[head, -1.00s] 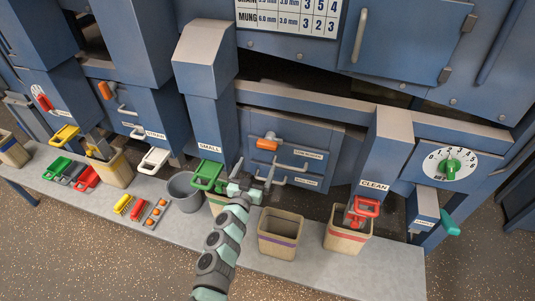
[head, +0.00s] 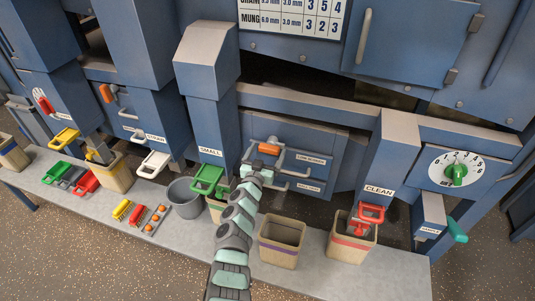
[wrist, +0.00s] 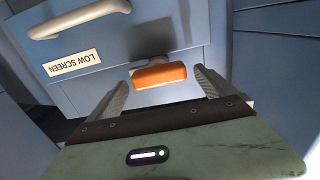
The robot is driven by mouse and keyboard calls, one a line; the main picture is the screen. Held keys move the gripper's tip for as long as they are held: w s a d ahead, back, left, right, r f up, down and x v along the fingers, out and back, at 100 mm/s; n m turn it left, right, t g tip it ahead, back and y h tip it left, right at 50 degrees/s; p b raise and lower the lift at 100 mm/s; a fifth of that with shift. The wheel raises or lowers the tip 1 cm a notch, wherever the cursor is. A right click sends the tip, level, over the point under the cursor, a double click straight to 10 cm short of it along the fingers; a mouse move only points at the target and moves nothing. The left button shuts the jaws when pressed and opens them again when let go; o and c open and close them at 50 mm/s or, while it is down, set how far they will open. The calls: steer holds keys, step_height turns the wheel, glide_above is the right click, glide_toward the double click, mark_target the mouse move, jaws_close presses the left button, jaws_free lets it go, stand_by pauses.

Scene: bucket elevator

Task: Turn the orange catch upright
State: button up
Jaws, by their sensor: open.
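The orange catch (head: 268,148) sits at the top of the LOW SCREEN drawer front (head: 310,150). It lies sideways, roughly horizontal. In the wrist view the orange catch (wrist: 160,76) lies level between my two fingers, on a short grey mount. My gripper (head: 262,156) is at the catch, with one finger on either side. In the wrist view my gripper (wrist: 164,80) is open, with gaps between the catch ends and the fingers. I cannot tell whether either finger touches it.
Grey drawer handles (head: 297,157) stick out below and beside the catch. Another orange catch (head: 106,93) is on the left panel. The bench holds a grey bucket (head: 184,199), a purple-banded bin (head: 281,240) and a red-banded bin (head: 348,243). A green slide handle (head: 207,179) is left of my arm.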

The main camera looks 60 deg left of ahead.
steer(key=shift+w+a, duration=0.15)
steer(key=shift+w, duration=0.05)
steer(key=c, duration=1.4)
